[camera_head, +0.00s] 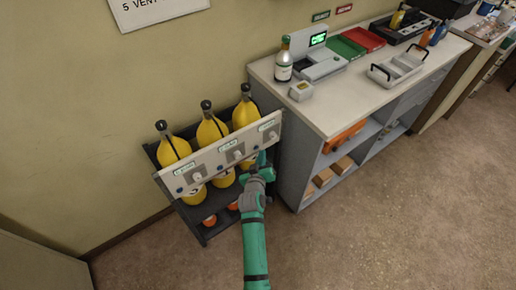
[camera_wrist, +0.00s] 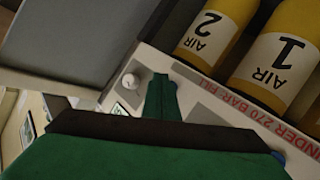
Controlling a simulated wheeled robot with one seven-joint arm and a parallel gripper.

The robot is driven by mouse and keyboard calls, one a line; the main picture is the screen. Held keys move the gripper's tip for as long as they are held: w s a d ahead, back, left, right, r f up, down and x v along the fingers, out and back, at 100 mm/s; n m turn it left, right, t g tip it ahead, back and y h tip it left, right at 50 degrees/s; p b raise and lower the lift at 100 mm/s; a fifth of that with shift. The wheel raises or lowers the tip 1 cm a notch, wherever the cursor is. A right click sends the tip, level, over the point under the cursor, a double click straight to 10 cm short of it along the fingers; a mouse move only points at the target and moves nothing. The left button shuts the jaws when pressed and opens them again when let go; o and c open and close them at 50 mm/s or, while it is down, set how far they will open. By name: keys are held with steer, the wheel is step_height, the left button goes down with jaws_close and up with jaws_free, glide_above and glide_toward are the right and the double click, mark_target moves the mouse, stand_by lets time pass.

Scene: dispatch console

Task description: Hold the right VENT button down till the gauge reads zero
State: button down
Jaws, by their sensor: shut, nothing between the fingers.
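A pale panel (camera_head: 210,160) runs across the front of a dark rack of yellow cylinders. It carries labelled dark patches, pale knobs and small blue round parts, one near its right end (camera_head: 272,135). My gripper (camera_head: 262,160) is in front of the panel's right half, fingers shut and empty. In the wrist view the shut fingers (camera_wrist: 160,95) lie over the panel, beside a white round knob (camera_wrist: 130,80) and a small labelled display (camera_wrist: 120,109). Contact cannot be told. A blue part (camera_wrist: 278,155) shows at lower right.
Yellow cylinders (camera_head: 212,132), labelled AIR in the wrist view, stand behind the panel. A counter (camera_head: 340,100) with a bottle (camera_head: 283,65), a scale-like device (camera_head: 318,62) and trays stands close on the right. The floor in front (camera_head: 370,220) is clear.

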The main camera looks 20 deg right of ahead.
steer(key=shift+s+a, duration=0.1)
steer(key=shift+a, duration=0.15)
steer(key=s, duration=0.1)
steer(key=s+d, duration=0.1)
steer(key=s, duration=0.1)
steer(key=s+d, duration=0.1)
steer(key=shift+s, duration=0.35)
steer(key=shift+w, duration=0.15)
steer(key=s+a+f+y, duration=0.1)
steer(key=s+a, duration=0.3)
steer(key=s, duration=0.4)
steer(key=s+a+f+t+y, duration=0.1)
steer(key=s+a, duration=0.4)
steer(key=s, duration=0.2)
steer(key=s+a+y, duration=0.1)
steer(key=s+a, duration=0.3)
steer(key=s, duration=0.4)
steer(key=s+a+r+y, duration=0.1)
steer(key=s+a+r, duration=0.2)
steer(key=s+r, duration=0.3)
steer(key=s+a+r+t+y, duration=0.1)
steer(key=s+a+r, duration=0.2)
steer(key=s+r, duration=0.4)
steer(key=s, duration=0.7)
steer(key=shift+r+m+y, duration=0.15)
steer(key=shift+m+y, duration=0.25)
